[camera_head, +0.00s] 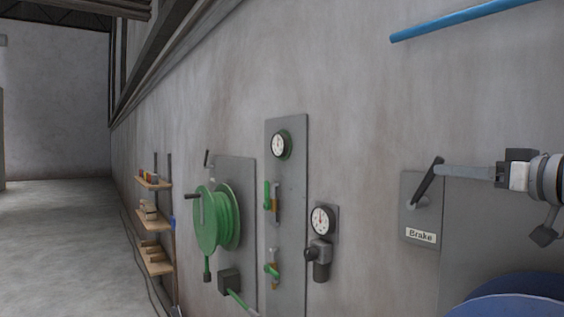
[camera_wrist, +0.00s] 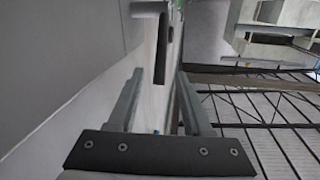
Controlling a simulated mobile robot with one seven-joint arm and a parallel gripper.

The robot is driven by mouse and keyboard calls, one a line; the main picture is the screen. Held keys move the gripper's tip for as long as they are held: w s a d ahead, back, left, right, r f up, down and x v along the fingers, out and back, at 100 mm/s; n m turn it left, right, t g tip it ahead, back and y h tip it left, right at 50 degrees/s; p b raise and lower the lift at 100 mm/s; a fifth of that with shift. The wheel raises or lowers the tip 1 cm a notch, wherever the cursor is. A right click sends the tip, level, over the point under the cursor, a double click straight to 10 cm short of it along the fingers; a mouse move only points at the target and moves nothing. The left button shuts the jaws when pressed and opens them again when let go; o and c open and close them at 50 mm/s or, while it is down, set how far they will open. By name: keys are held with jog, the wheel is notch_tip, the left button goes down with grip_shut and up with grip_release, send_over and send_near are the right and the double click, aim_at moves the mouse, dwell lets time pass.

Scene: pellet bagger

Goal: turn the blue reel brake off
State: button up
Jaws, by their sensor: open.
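The brake plate (camera_head: 408,228) is a grey panel on the wall with a white "Brake" label (camera_head: 420,236). Its dark lever (camera_head: 428,181) tilts up and to the right from its pivot. The blue reel (camera_head: 520,297) shows partly at the lower right. My gripper (camera_head: 440,171) reaches in from the right, its fingertips at the lever's upper end. In the wrist view the dark lever (camera_wrist: 161,50) appears between the tips of my open gripper (camera_wrist: 160,76). I cannot tell whether a finger touches it.
Left along the wall are a gauge with a valve (camera_head: 321,221), a tall panel (camera_head: 289,170) with green handles, a green hose reel (camera_head: 217,220) and shelves (camera_head: 153,220). A blue pipe (camera_head: 465,18) runs above. The floor at far left is clear.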

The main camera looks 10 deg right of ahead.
aim_at(419, 189)
jog(key=p+x, duration=0.2)
jog(key=x, duration=0.6)
jog(key=shift+w, duration=0.1)
jog(key=shift+c, duration=0.2)
grip_shut()
dwell(1.0)
